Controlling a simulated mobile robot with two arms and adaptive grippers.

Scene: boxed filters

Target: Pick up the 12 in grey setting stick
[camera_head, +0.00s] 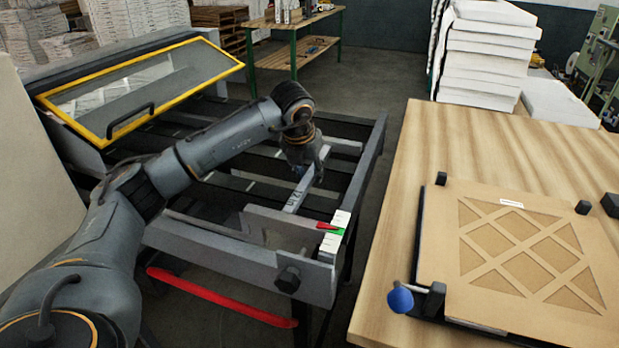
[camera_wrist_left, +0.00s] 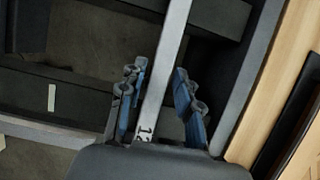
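The 12 in grey setting stick (camera_head: 303,190) is a flat grey bar marked "12 in", lying across the dark slatted frame of the machine. It also shows in the left wrist view (camera_wrist_left: 170,52), running from the top edge down between the fingers, with "12" near the palm. My left gripper (camera_head: 309,175) is over the stick and partly hides its far part. In the left wrist view its blue-padded fingers (camera_wrist_left: 161,95) stand apart on either side of the stick, with a gap on the right side. My right gripper is not in view.
A white and green scale with a red pointer (camera_head: 330,226) sits at the frame's front corner. A yellow-edged guard (camera_head: 140,90) stands at the left. A wooden table (camera_head: 385,300) with a boxed filter (camera_head: 450,290) and blue knob (camera_head: 400,300) is at the right.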

